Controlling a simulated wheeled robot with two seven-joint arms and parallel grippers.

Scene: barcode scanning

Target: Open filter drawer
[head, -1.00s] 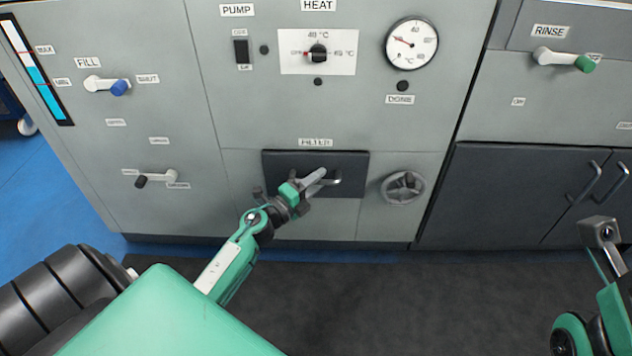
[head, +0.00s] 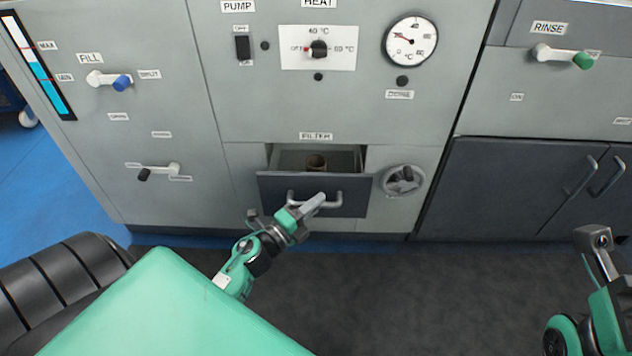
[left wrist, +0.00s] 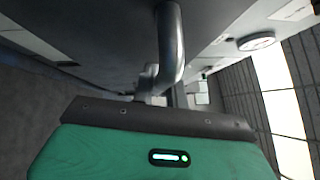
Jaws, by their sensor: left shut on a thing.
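The dark filter drawer (head: 350,205) is pulled part way out below the FILTER label (head: 316,136), its inside showing from above. In the left wrist view the handle bar (left wrist: 170,40) runs down into the jaws, whose tips are partly hidden. My right gripper (head: 594,240) hangs at the right edge, away from the drawer; its jaws cannot be made out.
A round hand wheel (head: 403,180) is right of the drawer. A small lever (head: 160,171) is on the panel to the left. Dark cupboard doors (head: 510,190) with bar handles stand at the right. The dark floor mat (head: 400,290) in front is clear.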

